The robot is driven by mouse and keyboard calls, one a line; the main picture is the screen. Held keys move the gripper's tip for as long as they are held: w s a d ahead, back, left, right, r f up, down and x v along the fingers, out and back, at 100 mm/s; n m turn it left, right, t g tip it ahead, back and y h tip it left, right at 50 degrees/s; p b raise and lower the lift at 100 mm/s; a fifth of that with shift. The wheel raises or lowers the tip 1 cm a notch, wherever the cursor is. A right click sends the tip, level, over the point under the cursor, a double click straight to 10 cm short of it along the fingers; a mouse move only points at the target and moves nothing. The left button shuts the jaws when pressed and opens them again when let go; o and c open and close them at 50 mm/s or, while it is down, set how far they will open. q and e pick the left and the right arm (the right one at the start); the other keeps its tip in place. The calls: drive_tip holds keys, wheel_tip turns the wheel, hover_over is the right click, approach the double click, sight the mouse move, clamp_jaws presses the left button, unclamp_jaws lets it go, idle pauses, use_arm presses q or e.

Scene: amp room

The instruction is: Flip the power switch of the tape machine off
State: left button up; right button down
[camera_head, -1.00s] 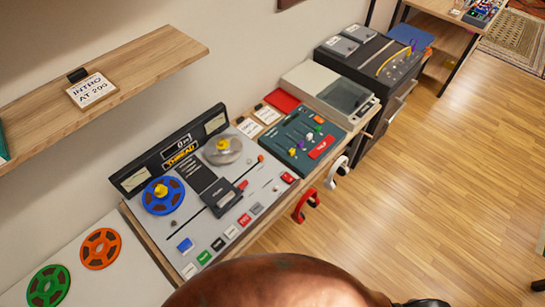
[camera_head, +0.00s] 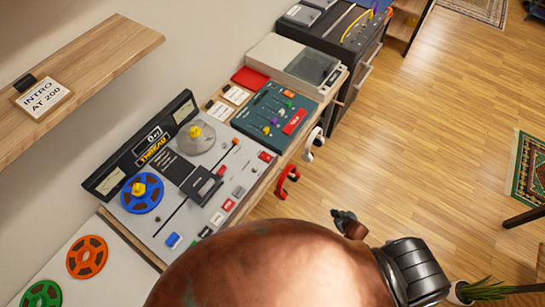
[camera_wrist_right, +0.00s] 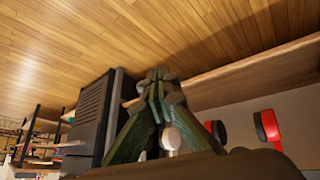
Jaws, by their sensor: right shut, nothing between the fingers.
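The tape machine (camera_head: 232,165) sits on the desk, a light grey deck with a dark upright meter panel, a blue reel (camera_head: 141,193) and a clear reel (camera_head: 196,138). Several coloured buttons line its front edge. I cannot tell which control is the power switch, or its position. My right gripper (camera_head: 343,214) is over the floor, in front of the desk and apart from the machine. In the right wrist view its green-grey fingers (camera_wrist_right: 158,80) are closed together and empty. My left gripper is not in view.
Red headphones (camera_head: 287,180) and white headphones (camera_head: 314,143) hang at the desk's front edge. A teal mixer (camera_head: 262,112) stands right of the machine. A wooden shelf (camera_head: 100,65) juts out at upper left. A large brown part of me hides the lower middle.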

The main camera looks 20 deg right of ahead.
drive_tip(key=w+a+r+n+t+y, duration=0.15)
drive_tip(key=w+a+r, duration=0.25)
drive_tip(key=w+r, duration=0.6)
drive_tip(key=w+a+r+n+t+y, duration=0.1)
drive_tip(key=w+a+r+t+y, duration=0.45)
drive_tip(key=r, duration=0.95)
drive_tip(key=a+r+n+g+y+p, duration=0.1)
drive_tip(key=a+r+n+g+y, duration=0.1)
drive_tip(key=a+r, duration=0.8)
wheel_tip(320, 180, up, 5)
drive_tip(key=shift+a+f+n+g, duration=0.1)
drive_tip(key=shift+a+n+g, duration=0.3)
drive_tip(key=shift+g, duration=0.3)
drive_tip(key=shift+w, duration=0.1)
hover_over(272, 162)
drive_tip(key=f, duration=0.3)
drive_tip(key=shift+w+f, duration=0.2)
drive_tip(key=shift+f, duration=0.05)
wheel_tip(272, 162, down, 3)
drive_tip(key=shift+s+r, duration=0.1)
drive_tip(key=shift+s+d+f+b, duration=0.1)
drive_tip(key=shift+f+b, duration=0.35)
drive_tip(key=shift+f, duration=0.25)
